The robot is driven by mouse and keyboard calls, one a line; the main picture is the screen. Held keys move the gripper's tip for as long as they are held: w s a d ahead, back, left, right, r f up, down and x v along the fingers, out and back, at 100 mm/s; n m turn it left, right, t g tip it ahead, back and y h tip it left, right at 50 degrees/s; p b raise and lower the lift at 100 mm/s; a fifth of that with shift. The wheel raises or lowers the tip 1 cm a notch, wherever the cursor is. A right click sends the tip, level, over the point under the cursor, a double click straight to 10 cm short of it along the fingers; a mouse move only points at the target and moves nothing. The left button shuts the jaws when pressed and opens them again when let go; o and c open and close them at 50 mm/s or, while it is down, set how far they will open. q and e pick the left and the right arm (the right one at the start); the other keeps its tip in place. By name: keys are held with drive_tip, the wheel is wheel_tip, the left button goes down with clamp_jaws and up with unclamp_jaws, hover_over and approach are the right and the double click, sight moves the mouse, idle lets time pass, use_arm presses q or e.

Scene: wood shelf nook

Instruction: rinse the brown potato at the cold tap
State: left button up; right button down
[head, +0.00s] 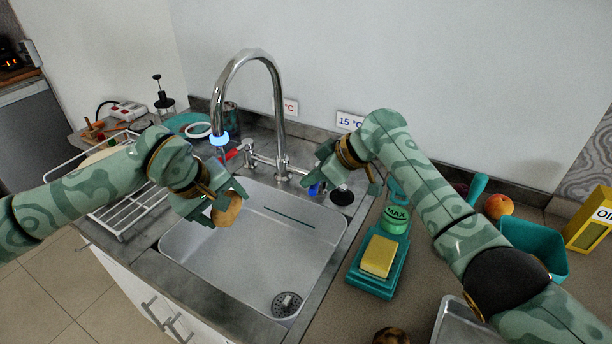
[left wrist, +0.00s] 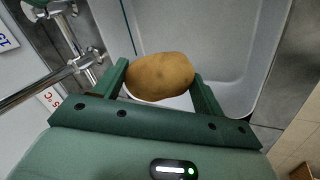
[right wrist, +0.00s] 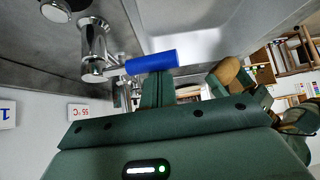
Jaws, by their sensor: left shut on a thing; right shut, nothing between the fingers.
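The brown potato (head: 227,209) is held between the fingers of my left gripper (head: 222,207), above the left part of the sink basin (head: 270,250). The left wrist view also shows the potato (left wrist: 160,76) between both fingers. The chrome tap (head: 277,110) arches over the sink, and its spout end with a blue ring (head: 220,139) is above and behind the potato. My right gripper (head: 316,178) is shut and empty at the blue lever (head: 315,190). In the right wrist view the blue lever (right wrist: 152,63) lies just beyond the fingertips; I cannot tell whether they touch. The red lever (head: 231,154) is on the tap's left.
A wire rack (head: 125,212) stands left of the sink. A yellow sponge (head: 379,256) on a teal tray, a green MAX container (head: 396,219), a teal bin (head: 535,245) and a yellow box (head: 590,220) stand on the right. A 15 °C label (head: 350,121) is on the wall.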

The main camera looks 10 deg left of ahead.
drive_tip(key=shift+d+f, duration=0.1)
drive_tip(key=shift+d, duration=0.2)
drive_tip(key=shift+a, duration=0.1)
